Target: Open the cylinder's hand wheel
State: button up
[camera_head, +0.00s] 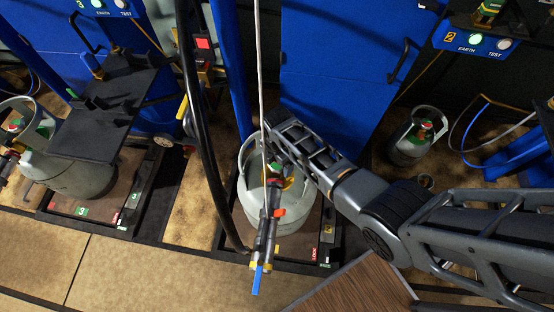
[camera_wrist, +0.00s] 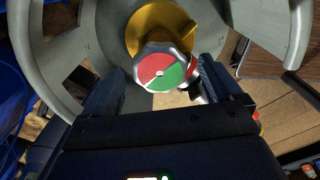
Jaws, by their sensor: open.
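The hand wheel (camera_wrist: 163,72) has a red and green top with a pale rim, and sits above a brass valve body (camera_wrist: 158,28) in the wrist view. My gripper (camera_wrist: 161,76) is open, with one dark finger on each side of the wheel. I cannot tell whether either finger touches it. The grey cylinder (camera_head: 293,222) stands upright on the middle scale in the head view, and its collar ring (camera_wrist: 298,35) curves around the valve. My arm comes in from the right over the cylinder. In the head view the wheel is mostly hidden by my gripper and the hose fittings.
A filling head with a blue-tipped lever (camera_head: 257,280) hangs in front of the cylinder, beside a black hose (camera_head: 205,150) and a pale cable. Another cylinder (camera_head: 80,178) stands on the left scale. A smaller one (camera_head: 405,150) stands at the right by blue cabinets.

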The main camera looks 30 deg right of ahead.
jog(key=shift+r, duration=0.1)
jog(key=shift+r+p, duration=0.65)
jog(key=shift+r, duration=3.15)
